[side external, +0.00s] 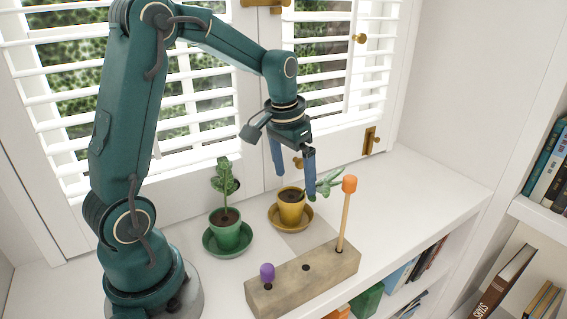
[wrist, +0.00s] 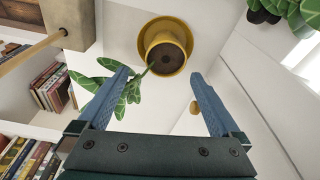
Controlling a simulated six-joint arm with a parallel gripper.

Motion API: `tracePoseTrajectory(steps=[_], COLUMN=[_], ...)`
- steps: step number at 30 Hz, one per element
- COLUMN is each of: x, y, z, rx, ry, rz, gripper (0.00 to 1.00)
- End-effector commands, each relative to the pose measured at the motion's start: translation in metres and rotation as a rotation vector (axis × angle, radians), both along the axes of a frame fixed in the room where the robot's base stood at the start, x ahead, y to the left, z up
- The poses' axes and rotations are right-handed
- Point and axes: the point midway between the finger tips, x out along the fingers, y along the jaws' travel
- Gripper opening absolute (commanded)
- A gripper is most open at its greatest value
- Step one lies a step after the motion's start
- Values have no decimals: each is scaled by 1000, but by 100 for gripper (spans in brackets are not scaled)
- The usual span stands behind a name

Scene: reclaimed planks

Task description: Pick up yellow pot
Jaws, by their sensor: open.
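The yellow pot (side external: 291,208) stands upright on a yellow saucer (side external: 275,217) on the white shelf, with dark soil and a leafy plant leaning to the right. My gripper (side external: 294,186) is open and empty, with its blue fingers pointing down above and around the pot's top in the side view. In the wrist view the yellow pot (wrist: 166,52) sits ahead of the gap between the fingertips of my gripper (wrist: 160,75). Its plant leaves (wrist: 108,85) show beside and partly behind the left finger. I cannot tell whether a finger touches the plant.
A green pot (side external: 228,228) with a plant stands on a green saucer to the left. In front lies a wooden block (side external: 300,279) with a purple-topped peg (side external: 267,272) and a tall orange-topped stick (side external: 348,186). Shuttered windows stand behind; the shelf's right side is clear.

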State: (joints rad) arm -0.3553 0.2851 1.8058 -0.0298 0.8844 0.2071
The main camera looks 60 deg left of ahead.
Motion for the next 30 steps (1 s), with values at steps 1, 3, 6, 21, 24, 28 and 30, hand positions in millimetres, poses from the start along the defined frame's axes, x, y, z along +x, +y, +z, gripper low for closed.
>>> tracePoseTrajectory(steps=[1, 3, 6, 21, 24, 28, 30], x=[-1, -4, -5, 0, 1, 1, 1], y=[4, 6, 8, 9, 9, 9, 9], z=[-7, -14, -22, -66, -66, -65, -65], rx=[-8, -15, -19, -17, -16, -16, -16], ry=[21, 40, 49, 46, 45, 45, 45], rz=[14, 23, 32, 31, 30, 30, 30], gripper=[100, 100, 100, 100, 100, 85, 58])
